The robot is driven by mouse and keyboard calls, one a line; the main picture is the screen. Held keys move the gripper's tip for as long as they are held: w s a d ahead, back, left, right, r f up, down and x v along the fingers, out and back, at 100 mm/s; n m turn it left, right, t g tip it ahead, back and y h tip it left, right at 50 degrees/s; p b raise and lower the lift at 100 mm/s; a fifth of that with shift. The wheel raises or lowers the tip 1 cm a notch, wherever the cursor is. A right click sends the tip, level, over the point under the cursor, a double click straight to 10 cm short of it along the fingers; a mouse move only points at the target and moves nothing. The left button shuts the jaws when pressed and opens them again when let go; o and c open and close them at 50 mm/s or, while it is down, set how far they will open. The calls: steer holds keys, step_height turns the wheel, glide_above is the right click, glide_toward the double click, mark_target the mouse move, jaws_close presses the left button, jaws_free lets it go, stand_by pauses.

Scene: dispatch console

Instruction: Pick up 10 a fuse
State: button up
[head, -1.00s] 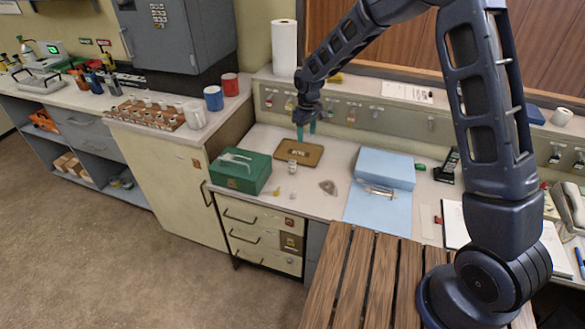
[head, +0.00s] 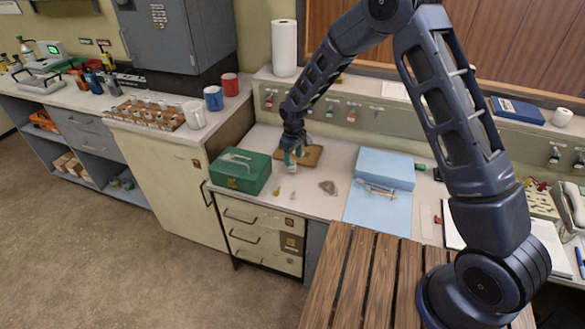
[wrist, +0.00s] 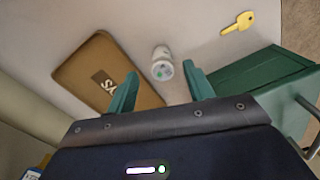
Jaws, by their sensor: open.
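A small whitish cylinder (wrist: 162,54), which looks like the fuse, stands upright on the pale desk; its marking is too small to read. It shows between and just beyond the fingertips in the wrist view. My gripper (wrist: 160,72) is open, with one green finger to each side of it and nothing held. In the head view my gripper (head: 292,158) is low over the desk, right of the green box, and the cylinder (head: 293,169) shows just under the fingertips. Whether the fingers touch it cannot be told.
A brown tray (wrist: 84,75) with lettering lies left of the cylinder in the wrist view. A green box (wrist: 245,86) stands close on the right, and a yellow key (wrist: 238,23) lies beyond. A blue case (head: 385,168) is farther right in the head view.

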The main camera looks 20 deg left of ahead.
mark_target(292, 161)
step_height(292, 161, down, 4)
steer(key=shift+s+a+f, duration=0.1)
steer(key=shift+a+f, duration=0.05)
steer(key=shift+f, duration=0.1)
steer(key=shift+c, duration=0.2)
steer(key=c, duration=1)
steer(key=shift+c, duration=0.2)
